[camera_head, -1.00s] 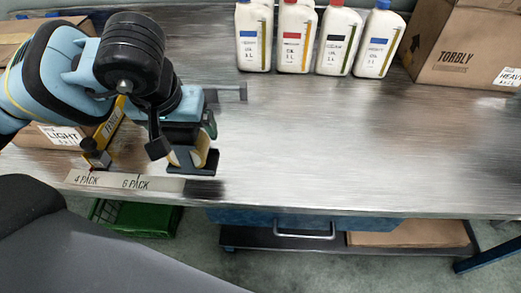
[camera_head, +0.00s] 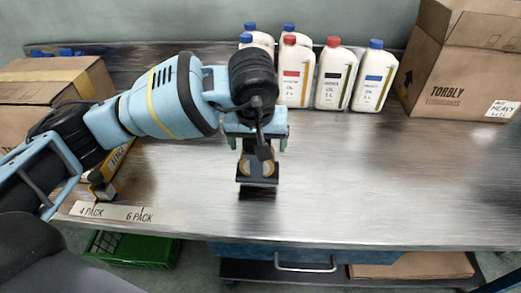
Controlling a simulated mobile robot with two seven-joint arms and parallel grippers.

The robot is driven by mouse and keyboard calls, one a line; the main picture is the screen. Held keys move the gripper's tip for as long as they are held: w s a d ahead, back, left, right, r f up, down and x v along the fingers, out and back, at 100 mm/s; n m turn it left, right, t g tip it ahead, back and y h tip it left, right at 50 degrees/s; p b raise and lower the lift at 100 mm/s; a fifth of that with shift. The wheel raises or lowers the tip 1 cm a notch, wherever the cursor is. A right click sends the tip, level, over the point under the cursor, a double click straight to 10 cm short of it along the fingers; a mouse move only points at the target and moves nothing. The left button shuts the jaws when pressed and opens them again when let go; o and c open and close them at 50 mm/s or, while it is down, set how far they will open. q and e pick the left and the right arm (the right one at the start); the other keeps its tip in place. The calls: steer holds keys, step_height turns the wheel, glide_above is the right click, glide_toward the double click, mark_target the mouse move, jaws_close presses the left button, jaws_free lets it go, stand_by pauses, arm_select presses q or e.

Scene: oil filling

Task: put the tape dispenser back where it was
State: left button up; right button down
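My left gripper (camera_head: 257,146) is above the middle of the metal table, pointing down. It is shut on the tape dispenser (camera_head: 257,172), a small dark thing with tan tape showing at its sides. The dispenser is upright, with its dark lower end just above or on the tabletop; I cannot tell which. The gripper and wrist hide its upper part. My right gripper is not in view.
Several white oil bottles (camera_head: 335,78) stand at the back. A large cardboard box (camera_head: 455,75) is at the back right, another (camera_head: 60,90) at the left. A label strip (camera_head: 125,213) reading 4 PACK and 6 PACK lies at the front left.

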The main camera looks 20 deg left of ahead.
arm_select(q)
steer(key=shift+w, duration=0.1)
steer(key=shift+w+d, duration=0.25)
steer(key=shift+f, duration=1.75)
steer(key=shift+f, duration=0.2)
steer(key=o, duration=0.7)
